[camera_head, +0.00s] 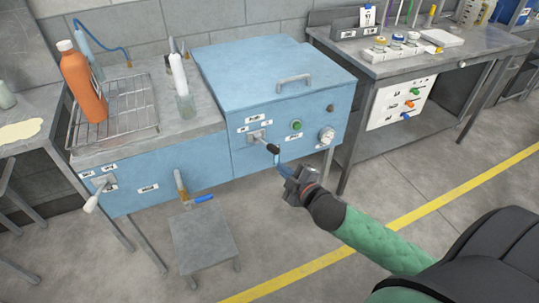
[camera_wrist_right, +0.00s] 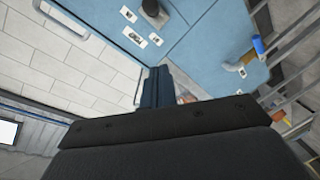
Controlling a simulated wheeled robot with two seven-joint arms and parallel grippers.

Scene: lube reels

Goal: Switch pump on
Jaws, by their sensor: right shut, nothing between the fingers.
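A blue cabinet (camera_head: 300,110) carries a lever switch with a black knob (camera_head: 272,148) on its front, with small labels around it. A green button (camera_head: 296,125) and a round gauge (camera_head: 326,136) sit to its right. A second lever with a white handle (camera_head: 92,203) is on the lower blue panel at left. The labels are too small to read, so which control is the pump's cannot be told. My right gripper (camera_head: 281,165) is shut and empty, just below and right of the black knob. In the wrist view its dark fingers (camera_wrist_right: 157,84) are together near the blue panel. My left gripper is not in view.
An orange bottle (camera_head: 83,85) stands on a wire rack (camera_head: 128,112) at left. A pipe with a blue valve handle (camera_head: 203,198) is above a small grey stool (camera_head: 203,240). A grey workbench (camera_head: 425,65) stands at right.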

